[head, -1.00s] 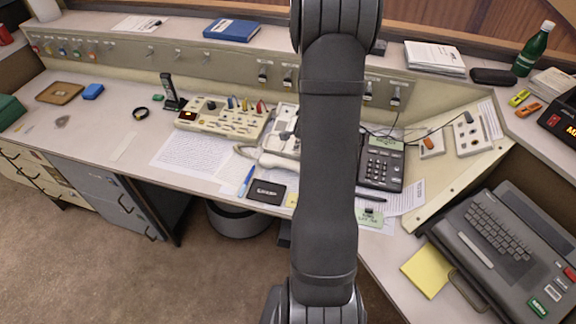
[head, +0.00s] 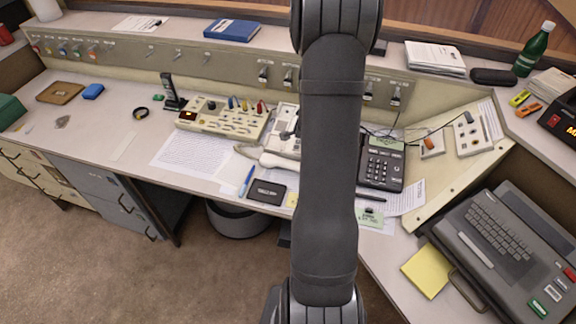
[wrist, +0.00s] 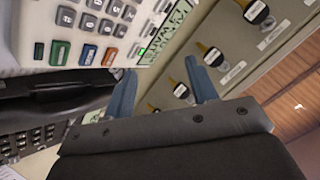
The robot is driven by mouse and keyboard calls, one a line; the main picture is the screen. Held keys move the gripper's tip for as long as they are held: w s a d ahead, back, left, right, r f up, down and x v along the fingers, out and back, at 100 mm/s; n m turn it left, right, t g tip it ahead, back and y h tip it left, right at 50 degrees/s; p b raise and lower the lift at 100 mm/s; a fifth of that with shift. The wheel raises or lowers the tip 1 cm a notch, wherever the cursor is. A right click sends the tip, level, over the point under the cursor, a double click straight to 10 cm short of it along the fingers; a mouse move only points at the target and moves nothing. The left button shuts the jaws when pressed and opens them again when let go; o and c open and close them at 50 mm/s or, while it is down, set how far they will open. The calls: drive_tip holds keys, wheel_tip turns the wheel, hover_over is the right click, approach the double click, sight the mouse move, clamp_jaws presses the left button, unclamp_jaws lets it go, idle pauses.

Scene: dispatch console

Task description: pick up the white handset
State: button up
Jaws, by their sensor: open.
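The white handset (head: 278,161) lies on the desk in the head view, in front of a white desk phone (head: 287,118). My arm hides its right end. My gripper (wrist: 160,66) shows in the wrist view with its two blue-grey fingers apart and nothing between them. The keypad and display of the white phone (wrist: 90,28) show at the upper left of the wrist view. I cannot make out the white handset there. In the head view my arm hides most or all of the gripper, so its exact distance from the handset cannot be told.
A black desk phone (head: 382,160) stands right of my arm; its dark handset (wrist: 50,95) shows in the wrist view. A switch console (head: 222,117), blue pen (head: 246,181) and black box (head: 266,192) lie near the white handset. A grey typewriter-like machine (head: 495,240) stands at the right.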

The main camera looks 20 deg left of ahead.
drive_tip(key=a+n+g, duration=0.1)
drive_tip(key=a+n, duration=0.1)
drive_tip(key=s+a+f+n+g+y, duration=0.1)
drive_tip(key=a+n, duration=0.1)
drive_tip(key=a, duration=0.1)
drive_tip(key=a+n+g, duration=0.1)
drive_tip(key=a+n, duration=0.1)
drive_tip(key=shift+s+a+f+y, duration=0.2)
drive_tip(key=shift+s+y, duration=0.05)
drive_tip(key=shift+y, duration=0.05)
drive_tip(key=s+a+n+g, duration=0.4)
drive_tip(key=a+n, duration=0.1)
drive_tip(key=n, duration=0.3)
drive_tip(key=n+g+h, duration=0.4)
drive_tip(key=n+h, duration=0.3)
drive_tip(key=n, duration=0.4)
approach(287, 162)
drive_tip(key=x, duration=0.5)
drive_tip(key=shift+d+r, duration=0.15)
drive_tip(key=shift+d, duration=0.2)
drive_tip(key=shift+a+x, duration=0.15)
drive_tip(key=shift+x, duration=1.2)
drive_tip(key=shift+a+x, duration=0.15)
drive_tip(key=shift+x, duration=1.2)
drive_tip(key=shift+f, duration=0.2)
drive_tip(key=shift+c, duration=0.2)
drive_tip(key=shift+w, duration=0.1)
clamp_jaws()
